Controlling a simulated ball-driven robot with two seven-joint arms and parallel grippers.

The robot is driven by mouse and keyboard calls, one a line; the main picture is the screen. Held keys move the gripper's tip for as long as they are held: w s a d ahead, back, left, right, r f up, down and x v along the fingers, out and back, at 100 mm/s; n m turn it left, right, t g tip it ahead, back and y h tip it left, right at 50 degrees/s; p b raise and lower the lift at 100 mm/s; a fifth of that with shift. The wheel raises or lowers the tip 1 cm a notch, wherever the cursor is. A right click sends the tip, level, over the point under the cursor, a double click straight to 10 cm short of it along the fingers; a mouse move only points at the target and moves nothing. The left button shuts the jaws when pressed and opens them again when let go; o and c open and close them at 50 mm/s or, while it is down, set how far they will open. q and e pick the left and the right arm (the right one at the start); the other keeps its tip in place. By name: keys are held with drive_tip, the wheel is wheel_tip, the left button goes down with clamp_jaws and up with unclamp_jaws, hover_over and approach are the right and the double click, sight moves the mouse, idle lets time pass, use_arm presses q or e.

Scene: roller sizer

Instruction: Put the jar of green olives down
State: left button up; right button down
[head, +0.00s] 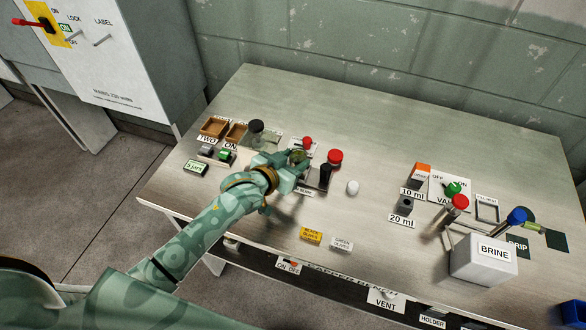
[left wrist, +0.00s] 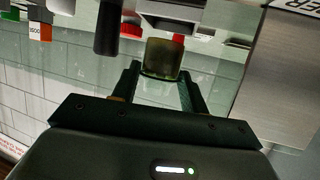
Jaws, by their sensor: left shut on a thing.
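My left gripper (head: 296,163) reaches over the middle left of the table and is shut on a small olive-green jar (head: 299,155). In the left wrist view the jar (left wrist: 161,59) stands between the tips of the two dark fingers (left wrist: 160,84). The hand hides part of the jar in the head view. I cannot tell whether its base touches a surface. My right gripper is not in view.
A red-topped black post (head: 334,158) and a white egg-like thing (head: 352,187) stand just right of the hand. Behind left are a dark-lidded jar (head: 257,127) and wooden trays (head: 214,127). Yellow and white olive labels (head: 311,235) lie in front. A brine box (head: 483,262) stands right.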

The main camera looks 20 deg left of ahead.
use_arm(q)
wheel_tip(320, 180, down, 3)
drive_tip(key=shift+b, duration=0.45)
drive_tip(key=shift+r, duration=0.2)
drive_tip(key=o, duration=1.1)
drive_tip(key=shift+f, duration=0.15)
drive_tip(key=shift+c, duration=0.2)
drive_tip(key=shift+r, duration=0.2)
drive_tip(key=p+v, duration=0.4)
drive_tip(key=v, duration=0.8)
